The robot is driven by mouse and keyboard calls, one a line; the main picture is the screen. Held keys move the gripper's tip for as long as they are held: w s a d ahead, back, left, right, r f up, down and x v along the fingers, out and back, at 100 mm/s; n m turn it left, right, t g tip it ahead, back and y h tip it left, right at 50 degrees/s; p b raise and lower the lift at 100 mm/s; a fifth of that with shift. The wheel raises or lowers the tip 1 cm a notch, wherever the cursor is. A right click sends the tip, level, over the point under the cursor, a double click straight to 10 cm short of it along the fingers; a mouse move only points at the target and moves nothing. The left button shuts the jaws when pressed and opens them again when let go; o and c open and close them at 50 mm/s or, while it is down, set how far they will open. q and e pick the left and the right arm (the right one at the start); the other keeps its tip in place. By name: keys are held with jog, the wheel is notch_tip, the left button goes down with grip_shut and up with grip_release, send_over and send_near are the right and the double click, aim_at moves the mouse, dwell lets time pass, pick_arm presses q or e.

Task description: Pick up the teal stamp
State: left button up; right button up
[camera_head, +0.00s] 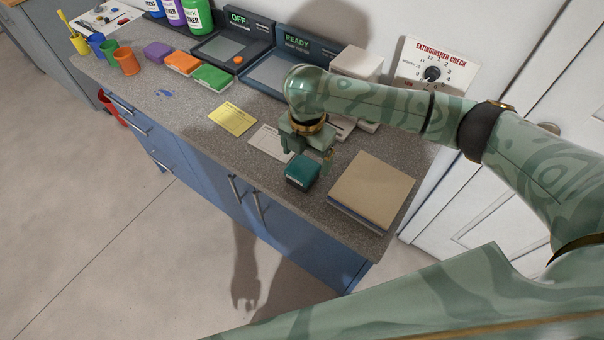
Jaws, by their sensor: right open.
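The teal stamp (302,171) is a small dark teal block on the grey speckled counter (190,107), near its front edge and left of a tan stack. My right gripper (306,156) reaches in from the right and points down, just behind and above the stamp. Its fingers are apart, and I see nothing held between them. I cannot tell whether a finger touches the stamp. My left gripper is not in view.
A tan-topped stack (371,188) sits close on the stamp's right. A white card (270,144) and a yellow pad (232,118) lie to the left. Two dark devices reading OFF (237,20) and READY (297,41) stand along the wall. Coloured cups (126,61) are at far left.

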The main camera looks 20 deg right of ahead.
aim_at(303, 167)
jog(key=f+b, duration=0.1)
jog(key=f, duration=0.2)
jog(key=a+f+b, duration=0.1)
jog(key=f, duration=0.1)
jog(key=shift+s+f+b, duration=0.2)
jog(key=shift+s+b, duration=0.1)
jog(key=shift+r, duration=0.1)
jog(key=shift+c, duration=0.6)
jog(key=c, duration=1)
jog(key=shift+r+p, duration=0.4)
jog(key=shift+r, duration=0.15)
notch_tip(303, 167, up, 3)
jog(key=shift+f+p, duration=0.1)
jog(key=shift+p, duration=0.7)
jog(key=s+d+r+p, duration=0.1)
jog(key=s+r+p, duration=0.1)
jog(key=s+r, duration=0.1)
jog(key=s+d+r+p, duration=0.2)
jog(key=s+r, duration=0.1)
jog(key=s, duration=0.2)
jog(key=s+d+r+p, duration=0.2)
jog(key=s+r, duration=0.1)
jog(key=s, duration=0.2)
jog(key=shift+d, duration=0.2)
